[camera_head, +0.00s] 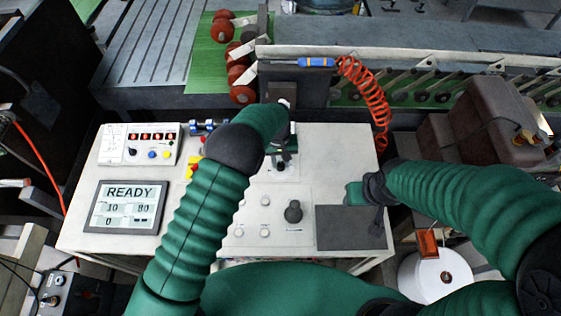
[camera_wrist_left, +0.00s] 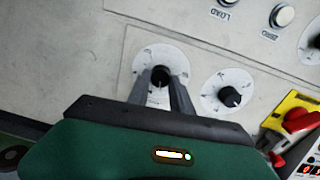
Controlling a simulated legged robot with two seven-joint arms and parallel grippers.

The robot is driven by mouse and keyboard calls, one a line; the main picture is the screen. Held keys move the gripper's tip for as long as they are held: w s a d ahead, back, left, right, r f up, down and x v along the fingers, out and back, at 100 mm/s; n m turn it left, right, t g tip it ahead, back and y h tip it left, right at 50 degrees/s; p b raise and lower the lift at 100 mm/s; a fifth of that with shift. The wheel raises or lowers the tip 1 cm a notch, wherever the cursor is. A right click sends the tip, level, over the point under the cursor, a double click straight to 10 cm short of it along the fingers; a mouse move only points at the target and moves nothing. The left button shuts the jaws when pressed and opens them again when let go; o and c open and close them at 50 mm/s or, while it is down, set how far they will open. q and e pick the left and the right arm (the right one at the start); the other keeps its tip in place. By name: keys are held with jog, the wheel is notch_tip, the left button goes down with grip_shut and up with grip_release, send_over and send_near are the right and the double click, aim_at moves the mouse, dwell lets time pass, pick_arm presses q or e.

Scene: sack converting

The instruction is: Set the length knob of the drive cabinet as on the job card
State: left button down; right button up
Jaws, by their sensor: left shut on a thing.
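The drive cabinet (camera_head: 325,140) has a pale sloped top with knobs and buttons. In the left wrist view my left gripper (camera_wrist_left: 160,82) is shut on a small black knob (camera_wrist_left: 159,75) in the middle of a round white dial (camera_wrist_left: 146,66). The dial's lettering is too small to read, so I cannot tell that it is the length knob. In the head view my left forearm covers this knob, and the gripper (camera_head: 283,158) shows only in part. My right gripper (camera_head: 356,194) is over the cabinet's right side; its jaws are not clear. I cannot make out a readable job card.
A second black knob (camera_wrist_left: 231,97) on its own dial sits close beside the held one. A red and yellow switch (camera_wrist_left: 298,120) is nearby. A screen (camera_head: 126,207) reads READY, 10, 80 and 0. A dark round knob (camera_head: 293,212) stands nearer me. A red coiled hose (camera_head: 367,95) hangs behind.

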aim_at(279, 164)
pick_arm(q)
jog(key=shift+s+d+f, duration=0.1)
jog(key=shift+s+f, duration=0.05)
jog(key=shift+s, duration=0.05)
jog(key=c, duration=1.1)
grip_release()
jog(key=shift+c, duration=0.2)
jog(key=shift+w, duration=0.1)
jog(key=shift+r, duration=0.3)
notch_tip(279, 164, up, 16)
jog(key=b, duration=0.4)
jog(key=shift+a+r, duration=0.15)
jog(key=shift+a, duration=0.15)
